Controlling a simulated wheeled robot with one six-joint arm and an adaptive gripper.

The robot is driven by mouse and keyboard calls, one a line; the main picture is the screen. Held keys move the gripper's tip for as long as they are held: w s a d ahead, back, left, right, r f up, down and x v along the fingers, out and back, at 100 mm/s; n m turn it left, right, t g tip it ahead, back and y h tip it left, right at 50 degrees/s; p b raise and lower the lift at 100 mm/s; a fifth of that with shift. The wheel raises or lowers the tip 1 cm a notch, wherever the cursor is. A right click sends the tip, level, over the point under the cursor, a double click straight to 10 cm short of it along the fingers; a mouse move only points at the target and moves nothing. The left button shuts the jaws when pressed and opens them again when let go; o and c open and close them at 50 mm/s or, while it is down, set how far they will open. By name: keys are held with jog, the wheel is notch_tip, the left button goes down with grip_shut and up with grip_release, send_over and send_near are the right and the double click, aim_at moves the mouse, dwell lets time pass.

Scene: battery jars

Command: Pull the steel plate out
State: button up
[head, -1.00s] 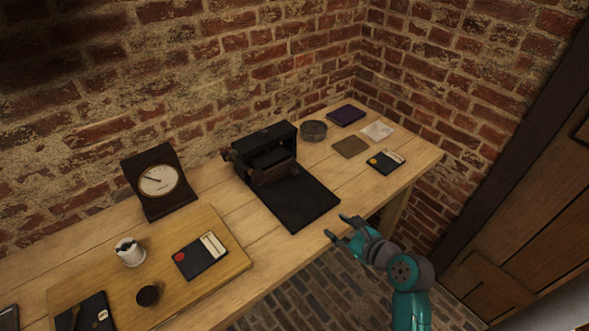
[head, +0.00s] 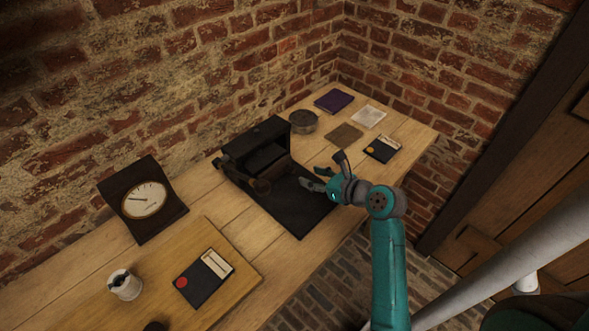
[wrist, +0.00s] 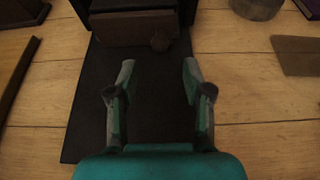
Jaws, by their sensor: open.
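I cannot tell for sure which thing is the steel plate. A black open-fronted box (head: 259,137) stands on the wooden table, with a dark flat base (head: 300,212) reaching out in front. A brown block (wrist: 130,27) with a small round knob (wrist: 161,41) sits at its mouth; the box's inside is too dark to make out. My gripper (head: 325,170) is open and empty over the right part of the base. In the wrist view its fingers (wrist: 158,70) point towards the block and knob, apart from them.
Right of the box lie a round tin (head: 304,122), a purple book (head: 334,101), a brown square (head: 344,136), a pale sheet (head: 368,116) and a dark card (head: 382,150). A clock (head: 144,199) and a wooden board (head: 240,268) with a white jar (head: 124,285) are left.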

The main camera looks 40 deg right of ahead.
aim_at(294, 170)
jog(key=x, duration=0.7)
jog(key=shift+w+f, duration=0.1)
jog(key=shift+w, duration=0.1)
grip_shut()
